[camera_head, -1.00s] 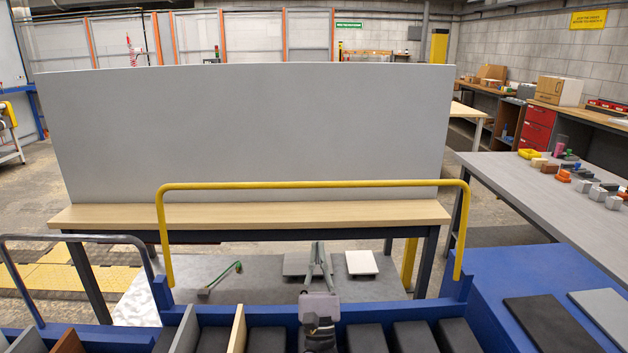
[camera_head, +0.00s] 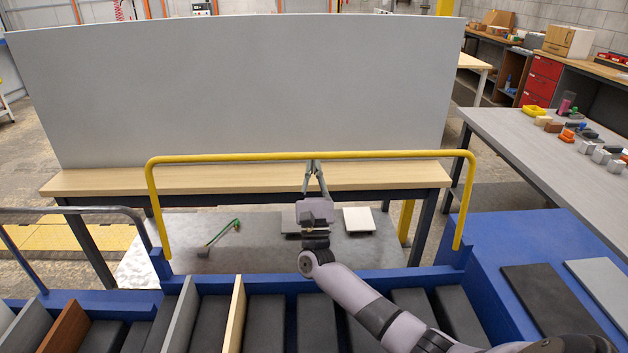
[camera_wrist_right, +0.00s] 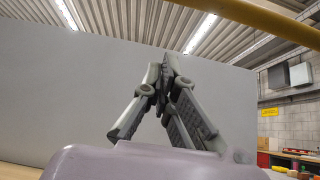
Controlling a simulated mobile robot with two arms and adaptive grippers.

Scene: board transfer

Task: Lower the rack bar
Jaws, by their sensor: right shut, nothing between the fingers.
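The yellow rack bar (camera_head: 385,154) stands raised as a wide upright hoop over the blue rack (camera_head: 400,275) in the head view. Its two legs come down at the rack's left and right sides. My right gripper (camera_head: 313,166) is shut and empty, with its fingers pointing up and their tips by the middle of the top rail. In the right wrist view the shut fingers (camera_wrist_right: 166,65) show in the centre, and the rack bar (camera_wrist_right: 265,18) crosses the top right corner, apart from them in the picture. I cannot tell whether they touch. My left gripper is out of view.
A large grey board (camera_head: 240,90) stands upright on a wooden bench (camera_head: 100,183) behind the bar. Dark slots and a few upright panels (camera_head: 237,315) fill the rack below. A grey table (camera_head: 500,135) with small blocks stands at right. A green-handled tool (camera_head: 220,237) lies beyond the rack.

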